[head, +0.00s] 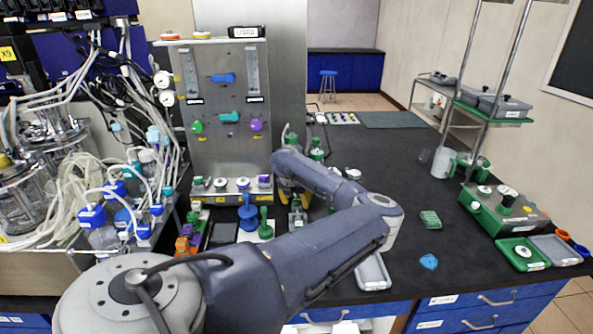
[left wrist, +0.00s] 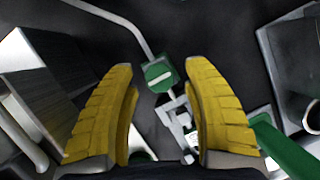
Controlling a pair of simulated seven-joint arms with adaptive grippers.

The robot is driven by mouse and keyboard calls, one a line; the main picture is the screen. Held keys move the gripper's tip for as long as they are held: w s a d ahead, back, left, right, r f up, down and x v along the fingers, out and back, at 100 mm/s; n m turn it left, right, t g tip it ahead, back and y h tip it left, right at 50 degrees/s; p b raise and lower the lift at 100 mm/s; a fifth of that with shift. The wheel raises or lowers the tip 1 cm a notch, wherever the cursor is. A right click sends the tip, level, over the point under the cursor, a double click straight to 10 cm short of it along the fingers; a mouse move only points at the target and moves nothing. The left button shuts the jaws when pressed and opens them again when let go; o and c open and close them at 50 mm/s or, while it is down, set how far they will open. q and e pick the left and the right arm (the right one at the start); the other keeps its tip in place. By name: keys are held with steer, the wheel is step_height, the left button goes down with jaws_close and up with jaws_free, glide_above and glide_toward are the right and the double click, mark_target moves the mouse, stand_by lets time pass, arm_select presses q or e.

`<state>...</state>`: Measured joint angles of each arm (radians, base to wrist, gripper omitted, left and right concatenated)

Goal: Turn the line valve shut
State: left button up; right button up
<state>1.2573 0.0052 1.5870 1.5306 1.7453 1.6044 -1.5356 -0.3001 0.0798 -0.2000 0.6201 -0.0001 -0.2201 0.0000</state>
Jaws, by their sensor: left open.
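In the left wrist view, a green valve knob (left wrist: 160,76) with a pale bar across its top sits on a grey pipe. It lies beyond and roughly between the tips of my left gripper (left wrist: 158,67), whose yellow fingers are spread and empty. The knob appears apart from both fingers. In the head view my left gripper (head: 291,190) is near the front right corner of the metal panel, and my forearm covers part of it. Green fittings (head: 317,149) show just behind it; I cannot tell which is the same knob. My right gripper is not in view.
The metal panel (head: 229,110) with coloured knobs stands left of my gripper. Bottles with blue caps (head: 103,230) and tubing crowd the left. A grey tray (head: 372,272), a green block (head: 430,219) and a blue piece (head: 428,261) lie right. The black bench (head: 400,170) is mostly clear there.

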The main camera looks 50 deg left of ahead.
arm_select(q)
steer(key=v, duration=1.2)
stand_by(0.4)
